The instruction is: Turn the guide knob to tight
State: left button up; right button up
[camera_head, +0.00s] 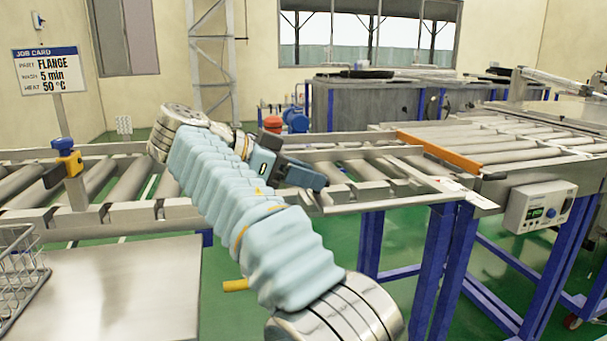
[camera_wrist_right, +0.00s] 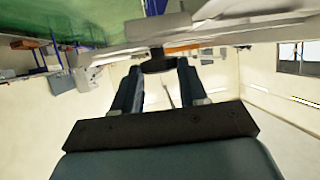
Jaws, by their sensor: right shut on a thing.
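My right gripper (camera_head: 318,182) reaches the near side of the roller conveyor, at the end of its rail. In the right wrist view its two blue-grey fingers (camera_wrist_right: 160,72) are shut on a small dark piece (camera_wrist_right: 157,62), which looks like the guide knob. The piece sits against a pale rail edge. In the head view the gripper hides this piece, and I cannot read its tight or loose mark. A second fixture, a yellow block with a blue knob (camera_head: 63,145), stands on the conveyor rail at the left. My left gripper is not in view.
An orange bar (camera_head: 440,153) crosses the conveyor to the right. A control box (camera_head: 540,206) with a green display hangs on the right frame. A job card (camera_head: 48,70) stands behind.

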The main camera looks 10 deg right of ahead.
jog(key=shift+f, duration=0.2)
jog(key=o, duration=1.1)
jog(key=shift+c, duration=0.2)
jog(key=shift+r, duration=0.1)
